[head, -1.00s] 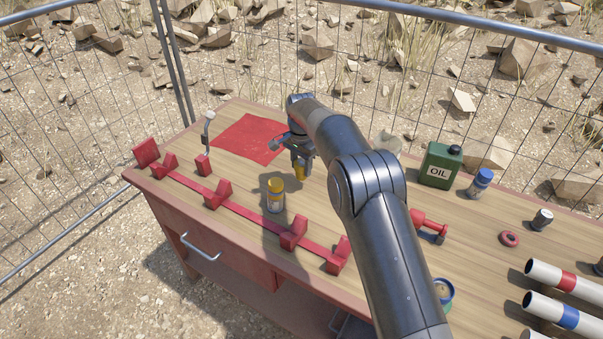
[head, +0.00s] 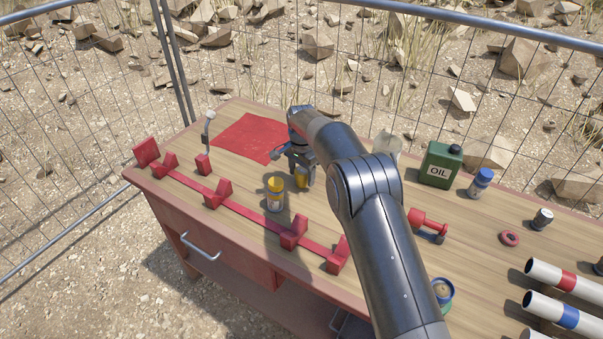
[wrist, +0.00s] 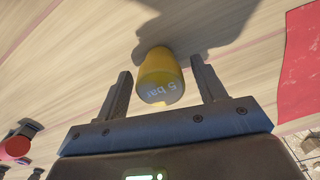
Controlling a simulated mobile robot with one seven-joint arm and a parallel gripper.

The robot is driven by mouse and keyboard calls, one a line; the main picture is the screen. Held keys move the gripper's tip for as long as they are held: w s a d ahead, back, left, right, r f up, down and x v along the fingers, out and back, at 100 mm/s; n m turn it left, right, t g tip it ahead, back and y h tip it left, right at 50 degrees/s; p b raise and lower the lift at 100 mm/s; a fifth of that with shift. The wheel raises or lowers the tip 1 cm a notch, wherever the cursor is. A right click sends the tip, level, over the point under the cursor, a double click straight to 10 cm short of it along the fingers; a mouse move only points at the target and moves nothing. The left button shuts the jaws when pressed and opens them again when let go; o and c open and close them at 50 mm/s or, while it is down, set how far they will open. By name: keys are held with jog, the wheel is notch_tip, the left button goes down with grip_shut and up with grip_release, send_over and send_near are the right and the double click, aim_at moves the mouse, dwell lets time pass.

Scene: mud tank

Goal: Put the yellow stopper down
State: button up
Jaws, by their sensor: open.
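A red rail with cradles (head: 255,225) runs along the front edge. A red cloth (head: 247,139) lies behind.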

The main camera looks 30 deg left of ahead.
aim_at(302, 171)
notch_tip(302, 171, up, 12)
jog(key=shift+r, duration=0.15)
dwell(0.4)
